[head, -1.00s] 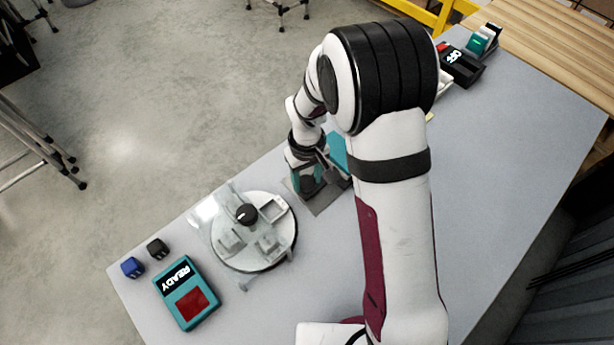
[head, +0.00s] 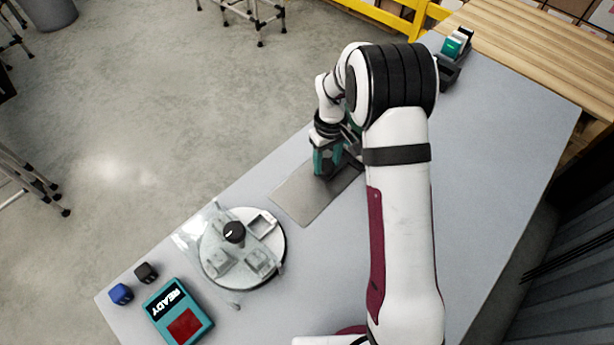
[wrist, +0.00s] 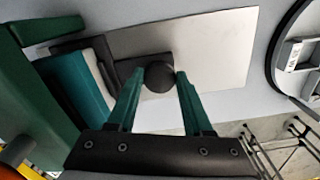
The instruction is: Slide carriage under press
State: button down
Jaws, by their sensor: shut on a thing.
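My gripper (wrist: 158,85) is shut on a round black knob (wrist: 159,76) of the dark carriage (wrist: 128,68). A teal block with a grey strip (wrist: 75,82) sits on the carriage, left of the knob in the wrist view. The carriage is on a bare metal plate (wrist: 205,48), which also shows in the head view (head: 312,196). The green press frame (wrist: 42,95) stands close beside the teal block at the left of the wrist view. I cannot tell how far the block is under it. In the head view my gripper (head: 328,160) is at the plate's far end, and my arm hides most of the press.
A white round turntable with a black knob (head: 234,232) stands near the plate. A teal READY box (head: 180,312), a blue cube (head: 121,294) and a black cube (head: 146,272) lie at the near left. A dark holder (head: 449,72) is at the far end.

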jog(key=shift+w+d, duration=0.75)
jog(key=shift+c, duration=1.5)
grip_release()
notch_tip(320, 180, up, 16)
jog(key=shift+f, duration=0.1)
